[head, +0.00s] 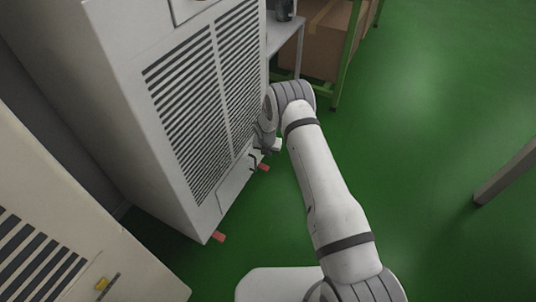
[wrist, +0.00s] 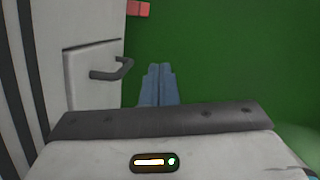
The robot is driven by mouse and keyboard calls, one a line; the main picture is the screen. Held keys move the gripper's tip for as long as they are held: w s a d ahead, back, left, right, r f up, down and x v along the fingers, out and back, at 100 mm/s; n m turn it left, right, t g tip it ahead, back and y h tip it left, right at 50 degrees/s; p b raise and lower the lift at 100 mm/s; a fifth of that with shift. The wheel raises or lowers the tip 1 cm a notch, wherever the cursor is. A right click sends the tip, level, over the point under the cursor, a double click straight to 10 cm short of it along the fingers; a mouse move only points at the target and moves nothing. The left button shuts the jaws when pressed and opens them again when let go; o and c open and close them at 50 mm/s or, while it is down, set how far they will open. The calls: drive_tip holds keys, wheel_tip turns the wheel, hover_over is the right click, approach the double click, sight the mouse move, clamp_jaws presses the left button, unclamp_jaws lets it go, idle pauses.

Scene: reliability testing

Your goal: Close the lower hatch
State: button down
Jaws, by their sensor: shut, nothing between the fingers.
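The lower hatch (head: 236,181) is a pale panel low on the front of the tall white cabinet, below its vents. In the wrist view the hatch (wrist: 85,72) is at the left, with dark lines along its edges and a dark bent handle (wrist: 113,70). It looks nearly in line with the cabinet front; I cannot tell whether it is fully shut. My gripper (wrist: 160,69) has its blue-grey fingers together and empty, just right of the handle and apart from it in the picture. In the head view my gripper is beside the hatch, partly hidden by my wrist.
The white cabinet (head: 95,75) has red feet (head: 218,237) on the green floor (head: 420,110). A second vented cabinet (head: 95,225) stands at lower left. A shelf with a cardboard box (head: 318,42) is behind my arm. The floor to the right is mostly free.

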drive_tip(key=shift+a, duration=0.15)
idle(0.3)
drive_tip(key=s+d+r+p, duration=0.3)
drive_tip(key=d+r+p, duration=0.1)
drive_tip(key=r, duration=0.5)
drive_tip(key=shift+d+r, duration=0.4)
drive_tip(key=shift+d, duration=0.45)
drive_tip(key=s+d+r+m+p, duration=0.25)
drive_tip(key=s+r+m, duration=0.2)
drive_tip(key=r, duration=0.85)
drive_tip(key=s+d+r+m+p, duration=0.1)
drive_tip(key=s+r+m+p, duration=0.3)
drive_tip(key=r, duration=0.8)
drive_tip(key=s+d+r+m+p, duration=0.25)
drive_tip(key=r+m, duration=0.35)
drive_tip(key=r, duration=0.7)
drive_tip(key=s+d+r+m+p, duration=0.1)
drive_tip(key=s+r+m+p, duration=0.4)
drive_tip(key=s+r+m, duration=0.4)
drive_tip(key=s+d+r+m+p, duration=0.1)
drive_tip(key=s+r+m+p, duration=0.4)
drive_tip(key=s+r+m, duration=0.4)
drive_tip(key=s+r, duration=0.4)
drive_tip(key=s, duration=0.5)
drive_tip(key=shift+s+d+y, duration=0.2)
drive_tip(key=shift+d+y, duration=0.05)
drive_tip(key=shift+y, duration=0.15)
